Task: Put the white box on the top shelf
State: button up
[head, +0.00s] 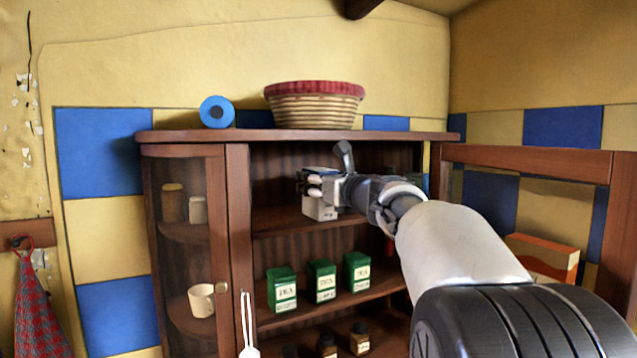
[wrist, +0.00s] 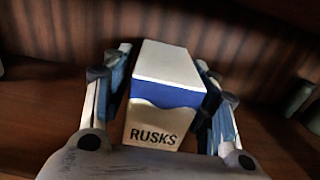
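The white box (head: 319,208), with a blue band and the word RUSKS, is inside the cabinet at the top shelf (head: 277,221). In the wrist view the box (wrist: 166,66) lies between both fingers.
Green tea tins (head: 322,281) stand on the shelf below, with small jars (head: 360,338) lower down. A glazed door (head: 187,245) closes the left side. The top shelf's left part is clear.

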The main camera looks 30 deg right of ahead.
jog(key=shift+o, duration=0.3)
jog(key=shift+r, duration=0.15)
jog(key=s+b, duration=0.2)
jog(key=s, duration=1)
jog(key=shift+d+b, duration=0.2)
jog(key=shift+b, duration=0.15)
